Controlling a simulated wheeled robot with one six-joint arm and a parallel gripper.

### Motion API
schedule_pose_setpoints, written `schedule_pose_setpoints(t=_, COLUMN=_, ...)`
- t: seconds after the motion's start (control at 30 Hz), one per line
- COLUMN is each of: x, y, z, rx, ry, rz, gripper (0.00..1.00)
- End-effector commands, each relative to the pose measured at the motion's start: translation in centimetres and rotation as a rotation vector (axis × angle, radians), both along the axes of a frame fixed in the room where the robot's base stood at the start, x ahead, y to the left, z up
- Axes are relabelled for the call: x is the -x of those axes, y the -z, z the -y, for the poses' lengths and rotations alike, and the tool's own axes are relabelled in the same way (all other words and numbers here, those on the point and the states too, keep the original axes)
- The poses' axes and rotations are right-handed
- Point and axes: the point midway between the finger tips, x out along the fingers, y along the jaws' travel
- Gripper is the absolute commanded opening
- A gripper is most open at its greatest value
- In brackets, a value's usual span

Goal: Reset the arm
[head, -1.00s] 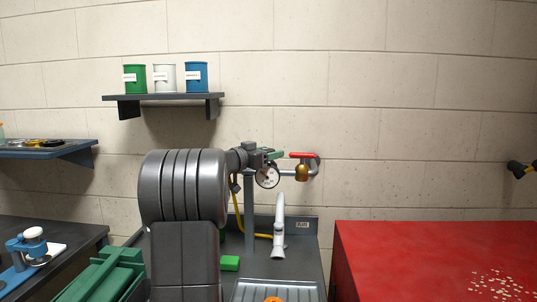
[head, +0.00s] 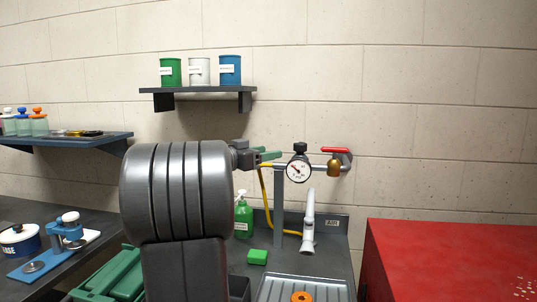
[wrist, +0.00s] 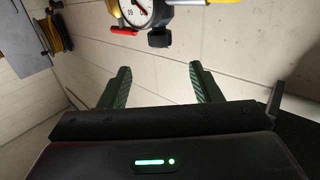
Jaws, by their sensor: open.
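My arm stands large in the left middle of the head view, and its end points away toward the wall. My gripper (head: 266,155) shows there as a small pair of green fingers left of the round pressure gauge. In the wrist view my gripper (wrist: 160,88) has its two green fingers wide apart with nothing between them. The gauge (wrist: 137,12) and the pipe show beyond the fingers at the top of the wrist view. The gauge also shows in the head view (head: 298,170), with a red-handled valve (head: 335,160) to its right.
A red cabinet (head: 450,250) stands right. A wall shelf (head: 200,91) holds three cans. A dark bench (head: 85,215) is left.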

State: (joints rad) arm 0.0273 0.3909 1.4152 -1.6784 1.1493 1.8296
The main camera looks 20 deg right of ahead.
Motion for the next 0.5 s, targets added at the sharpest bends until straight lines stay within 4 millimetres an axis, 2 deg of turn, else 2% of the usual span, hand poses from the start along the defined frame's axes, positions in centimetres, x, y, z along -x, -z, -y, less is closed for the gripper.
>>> schedule_pose_setpoints(t=0.27, x=-0.2, y=0.0, z=0.6, rx=0.0, ry=0.002, rz=-0.001, gripper=0.58)
schedule_pose_setpoints(t=0.37, x=-0.7, y=0.0, z=1.5, rx=0.001, ry=0.002, rz=-0.003, gripper=0.58)
schedule_pose_setpoints(t=0.5, x=-1.6, y=-0.2, z=3.9, rx=0.001, ry=0.005, rz=-0.002, gripper=0.58)
